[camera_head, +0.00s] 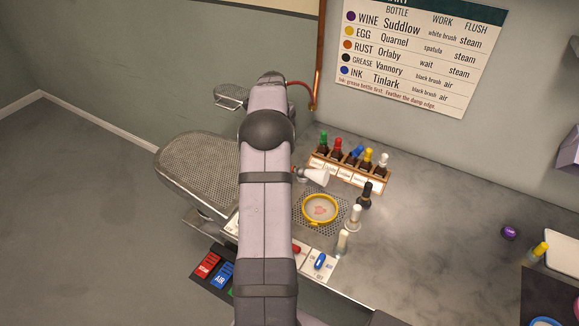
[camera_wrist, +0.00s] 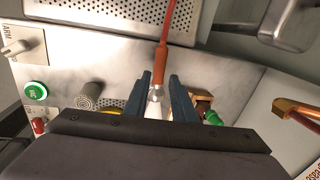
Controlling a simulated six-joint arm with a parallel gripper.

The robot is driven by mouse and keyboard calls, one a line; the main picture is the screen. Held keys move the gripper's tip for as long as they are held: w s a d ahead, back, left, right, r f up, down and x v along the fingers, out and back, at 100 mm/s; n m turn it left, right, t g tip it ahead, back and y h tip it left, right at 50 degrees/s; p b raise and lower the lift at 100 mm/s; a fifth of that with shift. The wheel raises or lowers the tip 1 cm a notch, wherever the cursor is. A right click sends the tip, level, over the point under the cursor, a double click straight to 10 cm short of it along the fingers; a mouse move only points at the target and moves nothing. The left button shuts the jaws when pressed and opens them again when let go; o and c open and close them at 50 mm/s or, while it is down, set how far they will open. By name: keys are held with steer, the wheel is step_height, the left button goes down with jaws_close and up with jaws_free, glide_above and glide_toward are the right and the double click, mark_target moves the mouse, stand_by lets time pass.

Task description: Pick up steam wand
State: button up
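The steam wand (camera_wrist: 157,100) shows in the wrist view, with an orange sleeve and a silver body. A red-orange hose (camera_wrist: 170,25) runs up from it. My gripper (camera_wrist: 161,78) has its two dark blue fingers on either side of the wand. A small gap seems to show on the right side, so the fingers look open around it, not clamped. The wand's lower end is hidden behind my gripper.
A bottle rack (camera_head: 345,172) stands to the right, with loose bottles (camera_head: 364,195) in front. A yellow-rimmed ring (camera_head: 320,209) lies on a perforated plate. A perforated board (camera_head: 195,170) is at left.

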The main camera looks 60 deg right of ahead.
steer(key=shift+w+d+f+p, duration=0.1)
steer(key=shift+d+f+p, duration=0.1)
steer(key=shift+f+p, duration=0.75)
steer(key=shift+w+d+f+p, duration=0.1)
steer(key=shift+d+f+p, duration=0.2)
steer(key=shift+f, duration=1.15)
steer(key=shift+w+d+f+p, duration=0.1)
steer(key=shift+f+p, duration=0.6)
steer(key=shift+f, duration=0.5)
jaws_close()
